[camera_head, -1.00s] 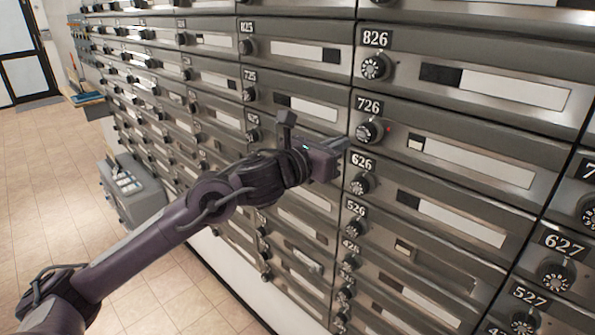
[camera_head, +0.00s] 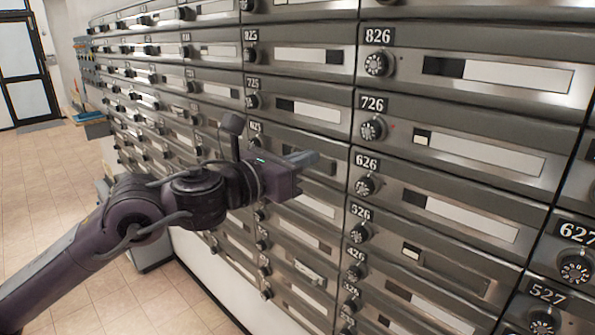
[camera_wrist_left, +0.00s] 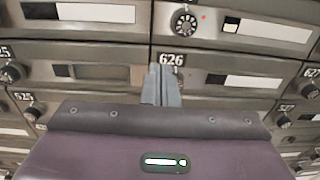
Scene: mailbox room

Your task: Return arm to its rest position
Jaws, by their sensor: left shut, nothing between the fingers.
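My left arm comes in from the lower left in the head view. Its gripper (camera_head: 303,158) is shut and empty, pointing right in front of the mailbox wall, near the column of boxes left of 726 and 626. In the left wrist view the shut fingers (camera_wrist_left: 161,85) point at the wall just below the 626 label (camera_wrist_left: 171,59). The fingers appear apart from the wall, but the exact gap is hard to tell. My right gripper is not in view.
The mailbox wall (camera_head: 455,120) fills the middle and right, with protruding round dials such as the one at 726 (camera_head: 373,129). A door (camera_head: 28,85) stands at the far left. The tiled floor (camera_head: 40,180) at the left is clear. A shelf (camera_head: 90,117) juts out at the back left.

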